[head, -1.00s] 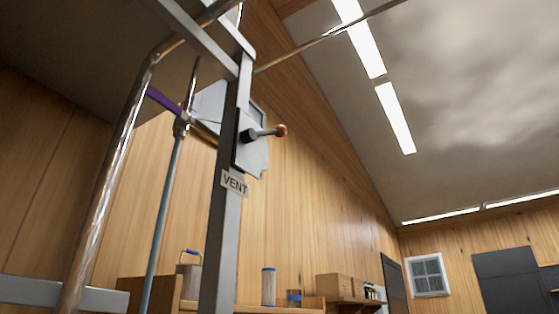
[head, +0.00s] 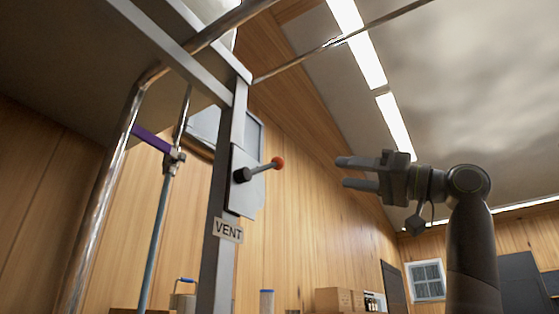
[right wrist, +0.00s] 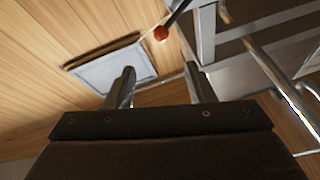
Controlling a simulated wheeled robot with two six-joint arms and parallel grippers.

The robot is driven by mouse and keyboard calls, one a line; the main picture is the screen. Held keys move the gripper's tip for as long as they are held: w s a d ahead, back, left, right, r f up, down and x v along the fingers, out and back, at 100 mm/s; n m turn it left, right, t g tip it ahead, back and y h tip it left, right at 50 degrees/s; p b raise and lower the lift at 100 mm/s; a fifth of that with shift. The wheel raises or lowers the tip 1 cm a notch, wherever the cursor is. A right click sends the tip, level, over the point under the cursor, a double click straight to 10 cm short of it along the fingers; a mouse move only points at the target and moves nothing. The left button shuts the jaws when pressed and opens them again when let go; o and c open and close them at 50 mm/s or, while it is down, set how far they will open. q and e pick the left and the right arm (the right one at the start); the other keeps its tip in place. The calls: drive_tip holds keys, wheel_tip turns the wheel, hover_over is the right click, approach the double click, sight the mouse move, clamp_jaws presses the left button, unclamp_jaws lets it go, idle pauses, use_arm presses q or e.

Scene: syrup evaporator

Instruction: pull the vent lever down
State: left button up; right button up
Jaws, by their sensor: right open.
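My right gripper (head: 340,173) is open and empty, to the right of the knob with a clear gap in the picture. In the right wrist view the knob (right wrist: 162,33) shows beyond and between the two fingers (right wrist: 160,88), apart from them. My left gripper is not in view.
The metal post (head: 217,190) stands left of the lever. Shiny pipes (head: 108,180) and a large pan underside are further left. A thin rod (head: 340,38) crosses above. A shelf with boxes (head: 338,299) is low at the back wall. Space between gripper and knob looks clear.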

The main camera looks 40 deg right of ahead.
sight(284, 163)
drive_tip(key=p+x, duration=0.8)
drive_tip(key=x, duration=0.8)
drive_tip(key=shift+a+r, duration=0.1)
drive_tip(key=shift+r, duration=0.1)
drive_tip(key=shift+w+a+r+p, duration=0.15)
drive_tip(key=shift+w+a+p, duration=0.15)
drive_tip(key=shift+w, duration=0.2)
clamp_jaws()
